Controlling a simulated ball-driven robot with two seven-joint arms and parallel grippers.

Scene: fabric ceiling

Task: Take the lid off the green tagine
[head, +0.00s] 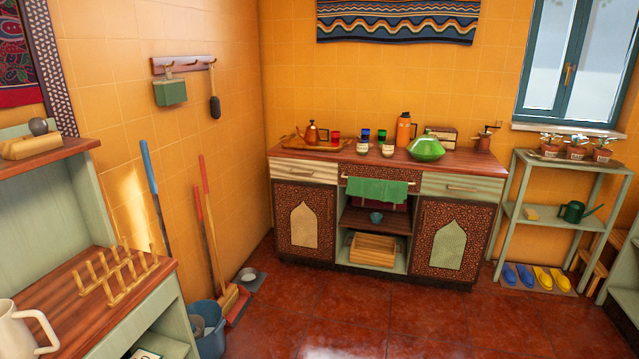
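The green tagine (426,151) stands on the right half of the wooden top of the sideboard (455,166) at the far wall. Its green cone-shaped lid (427,143) appears to sit on its base. Neither of my grippers is in the head view, so nothing is seen touching the tagine.
A copper teapot (313,134) is at left. A blue bucket (208,330) and brooms stand left. The red tiled floor (350,325) before the sideboard is clear.

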